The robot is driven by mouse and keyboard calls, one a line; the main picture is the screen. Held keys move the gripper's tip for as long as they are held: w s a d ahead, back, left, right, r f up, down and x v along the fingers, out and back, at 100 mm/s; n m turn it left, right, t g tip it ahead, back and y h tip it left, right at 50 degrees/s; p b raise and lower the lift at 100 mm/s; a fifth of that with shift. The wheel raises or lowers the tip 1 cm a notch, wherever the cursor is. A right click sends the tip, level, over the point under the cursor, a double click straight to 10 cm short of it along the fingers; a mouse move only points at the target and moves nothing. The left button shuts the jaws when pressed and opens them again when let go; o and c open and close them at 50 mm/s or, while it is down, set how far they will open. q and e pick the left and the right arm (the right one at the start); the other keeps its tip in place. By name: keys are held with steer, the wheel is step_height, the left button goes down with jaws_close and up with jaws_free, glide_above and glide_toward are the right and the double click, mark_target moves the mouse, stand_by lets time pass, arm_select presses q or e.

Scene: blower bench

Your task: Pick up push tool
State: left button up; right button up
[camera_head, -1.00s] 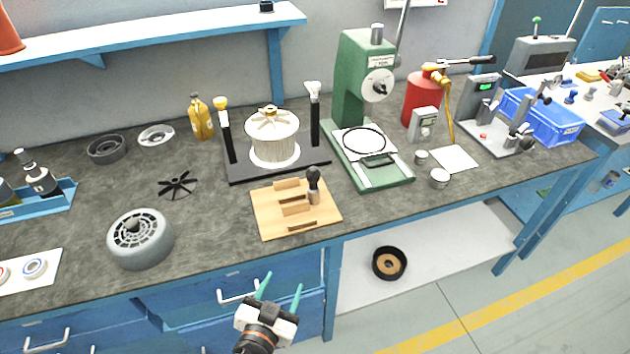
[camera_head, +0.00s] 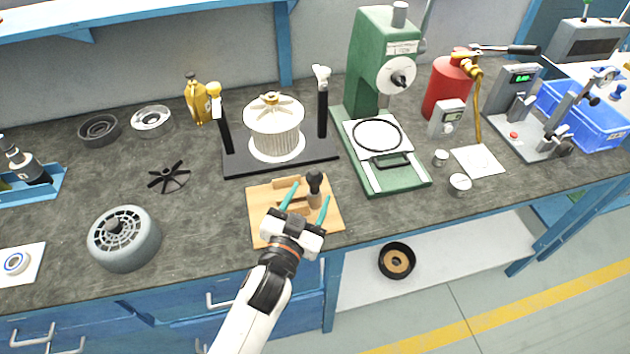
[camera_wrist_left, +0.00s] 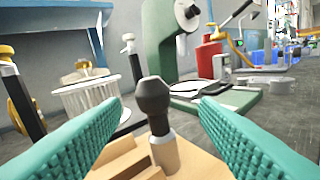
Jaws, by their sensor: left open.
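The push tool (camera_head: 315,188) stands upright on a wooden board (camera_head: 262,232) on the bench. It has a dark knob on top and a lighter base. My left gripper (camera_head: 308,206) is open over the board, with its teal fingers pointing toward the tool. In the left wrist view, the push tool (camera_wrist_left: 155,110) stands ahead, between and beyond the two open fingertips (camera_wrist_left: 154,106). The fingers do not appear to touch it. Parts of the board are hidden by the gripper. My right gripper is not in view.
Behind the board stands a black fixture with two posts (camera_head: 235,167) and a white ribbed rotor (camera_head: 273,130). A green press (camera_head: 400,185) stands to the right. A grey round housing (camera_head: 124,240) and a black fan (camera_head: 168,178) lie left. Bare bench lies between.

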mark_target(311, 183)
arm_select(q)
steer(key=shift+w+d+r, duration=0.1)
steer(key=shift+w+d, duration=0.05)
steer(key=shift+w, duration=0.5)
steer(key=x, duration=0.2)
steer(key=p+x, duration=0.1)
steer(key=shift+w+r, duration=0.25)
steer(key=shift+w, duration=0.1)
steer(key=shift+w+f, duration=0.1)
steer(key=shift+w, duration=0.35)
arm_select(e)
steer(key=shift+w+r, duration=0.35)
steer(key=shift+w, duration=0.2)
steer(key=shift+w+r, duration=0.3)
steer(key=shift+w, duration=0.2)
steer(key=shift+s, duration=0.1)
